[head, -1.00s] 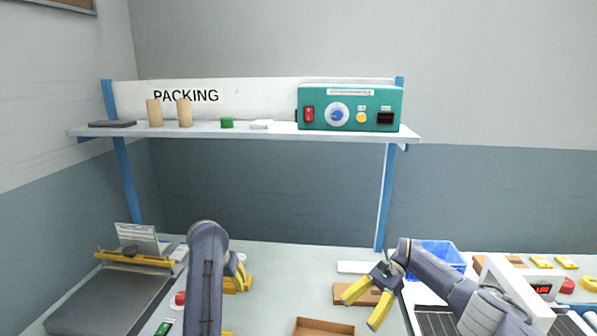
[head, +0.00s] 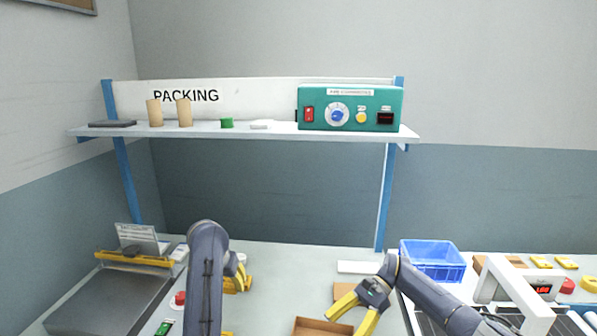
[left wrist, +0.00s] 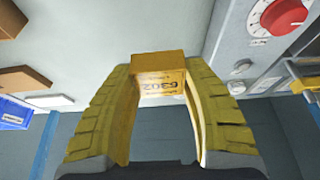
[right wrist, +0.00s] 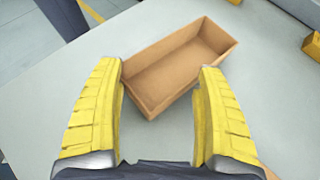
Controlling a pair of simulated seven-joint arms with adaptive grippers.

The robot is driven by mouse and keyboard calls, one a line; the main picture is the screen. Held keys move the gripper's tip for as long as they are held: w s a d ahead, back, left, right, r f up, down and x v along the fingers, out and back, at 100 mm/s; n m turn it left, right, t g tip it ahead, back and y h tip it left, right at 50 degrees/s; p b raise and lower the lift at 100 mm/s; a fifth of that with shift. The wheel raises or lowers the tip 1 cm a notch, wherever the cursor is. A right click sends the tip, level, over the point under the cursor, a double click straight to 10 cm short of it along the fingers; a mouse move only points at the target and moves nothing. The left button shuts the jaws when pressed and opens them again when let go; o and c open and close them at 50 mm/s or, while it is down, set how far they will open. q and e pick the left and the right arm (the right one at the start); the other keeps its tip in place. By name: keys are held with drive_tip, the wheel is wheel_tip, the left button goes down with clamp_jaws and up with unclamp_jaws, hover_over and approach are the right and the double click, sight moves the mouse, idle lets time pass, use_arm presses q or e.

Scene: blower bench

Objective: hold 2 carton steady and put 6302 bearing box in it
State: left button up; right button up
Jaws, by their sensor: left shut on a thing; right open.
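The 6302 bearing box (left wrist: 160,72), a small orange-brown box with printed label, is held between the yellow fingers of my left gripper in the left wrist view. In the head view my left gripper (head: 240,281) is over the left-middle bench, partly hidden by its arm; the box does not show clearly there. The open brown carton (head: 312,328) is at the bottom edge of the head view, cut off. It looks empty in the right wrist view (right wrist: 180,68). My right gripper (head: 347,324) is open, its fingertips by the carton's near side; contact cannot be told.
Another brown item (head: 344,291) lies behind the right gripper. A blue bin (head: 432,262) stands at right beside a white frame (head: 510,268). A grey scale-like plate (head: 105,303) and a red button (head: 179,298) are at left. The shelf (head: 260,133) spans above.

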sight(327, 334)
drive_tip(key=o, duration=0.4)
drive_tip(key=shift+s+d+f, duration=0.1)
drive_tip(key=shift+s+f, duration=0.05)
drive_tip(key=shift+f, duration=0.05)
drive_tip(key=shift+c, duration=0.2)
drive_tip(key=shift+o, duration=0.9)
drive_tip(key=d, duration=0.1)
drive_tip(key=d+r+m+t+y, duration=0.1)
drive_tip(key=d, duration=0.1)
drive_tip(key=shift+w+d+r, duration=0.1)
drive_tip(key=shift+w+d, duration=0.1)
drive_tip(key=w+r+t, duration=0.1)
drive_tip(key=w+r+m+t, duration=0.1)
drive_tip(key=shift+d+r+m+y, duration=0.15)
drive_tip(key=shift+r+m+y, duration=0.15)
drive_tip(key=shift+w+a+f+m, duration=0.1)
drive_tip(key=shift+w+a+m, duration=0.05)
drive_tip(key=shift+a+m, duration=0.15)
drive_tip(key=shift+a+f, duration=0.15)
drive_tip(key=x, duration=0.8)
drive_tip(key=shift+s+a+f, duration=0.2)
drive_tip(key=shift+a+f, duration=0.25)
drive_tip(key=shift+a, duration=0.05)
